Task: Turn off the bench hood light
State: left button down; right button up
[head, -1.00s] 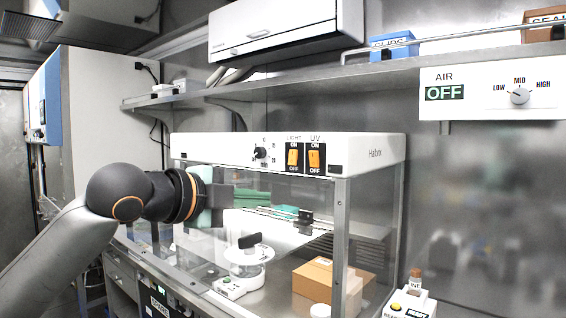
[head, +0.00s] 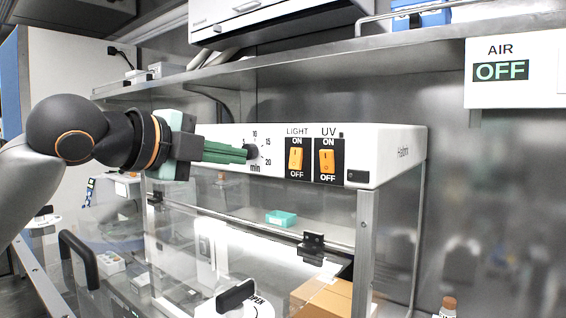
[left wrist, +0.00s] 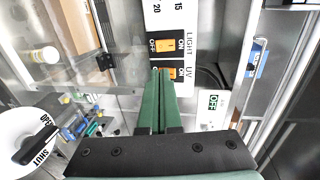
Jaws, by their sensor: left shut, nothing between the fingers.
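The bench hood's white control panel (head: 390,150) carries an orange LIGHT switch (head: 296,159) marked ON above and OFF below. An orange UV switch (head: 326,161) sits just right of it. My left gripper (head: 244,153) is shut and empty, its green fingers pointing right along the panel. In the head view its tips overlap the timer knob (head: 253,151), left of the LIGHT switch. In the left wrist view the panel is turned sideways; the gripper tips (left wrist: 160,74) appear over the UV switch, beside the LIGHT switch (left wrist: 166,45). I cannot tell whether the tips touch anything. My right gripper is not in view.
A metal shelf (head: 300,73) runs above the panel. Clear panes and a metal post (head: 367,250) lie below it. A cardboard box (head: 325,298) and a teal box (head: 281,218) are inside the hood. An AIR OFF panel (head: 500,71) hangs at right.

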aim_at(295, 165)
pick_arm(q)
jog(key=shift+s, duration=0.2)
jog(key=p+x, duration=0.3)
jog(key=x, duration=0.9)
jog(key=shift+w+d, duration=0.25)
jog(key=shift+w, duration=0.05)
jog(key=shift+w+d+f+p, duration=0.2)
jog(key=shift+w+d+p, duration=0.2)
jog(key=shift+w, duration=0.15)
